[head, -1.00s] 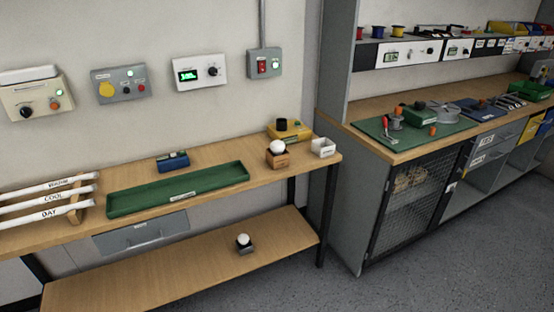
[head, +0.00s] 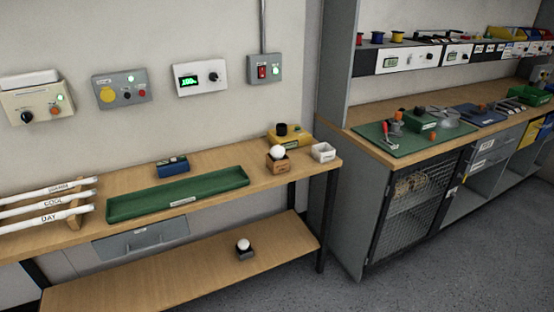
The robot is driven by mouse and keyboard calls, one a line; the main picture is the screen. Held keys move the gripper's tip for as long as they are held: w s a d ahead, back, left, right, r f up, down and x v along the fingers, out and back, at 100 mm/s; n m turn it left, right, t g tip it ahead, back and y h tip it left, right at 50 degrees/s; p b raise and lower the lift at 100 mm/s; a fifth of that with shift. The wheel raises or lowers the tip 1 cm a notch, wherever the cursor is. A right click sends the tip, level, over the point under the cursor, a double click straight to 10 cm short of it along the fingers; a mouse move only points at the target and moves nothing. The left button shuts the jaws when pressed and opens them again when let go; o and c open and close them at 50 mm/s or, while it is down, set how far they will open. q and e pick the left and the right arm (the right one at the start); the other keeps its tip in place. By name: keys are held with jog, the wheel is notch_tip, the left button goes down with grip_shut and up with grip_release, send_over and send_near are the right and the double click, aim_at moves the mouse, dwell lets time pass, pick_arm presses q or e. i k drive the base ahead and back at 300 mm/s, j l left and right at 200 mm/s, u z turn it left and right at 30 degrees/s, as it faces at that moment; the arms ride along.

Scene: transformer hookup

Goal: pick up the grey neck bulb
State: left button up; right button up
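A round white bulb (head: 243,244) sits in a small dark holder (head: 246,254) on the lower shelf of the left bench. Another round white bulb (head: 277,152) sits on a small brown box (head: 277,164) on the bench top. The necks of both bulbs are hidden or too small to see, so I cannot tell which has a grey neck. Neither of my grippers is in view.
The bench top (head: 215,190) also holds a green tray (head: 180,195), a blue device (head: 172,165), a yellow block (head: 291,137), a white box (head: 323,152) and labelled tubes (head: 42,200) on a rack. The lower shelf (head: 160,278) is mostly clear. A cluttered workbench stands at right.

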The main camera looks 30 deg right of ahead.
aim_at(277, 151)
jog(key=i+l+u, duration=0.25)
jog(key=l, duration=0.6)
jog(key=l+u, duration=0.2)
jog(key=l, duration=0.65)
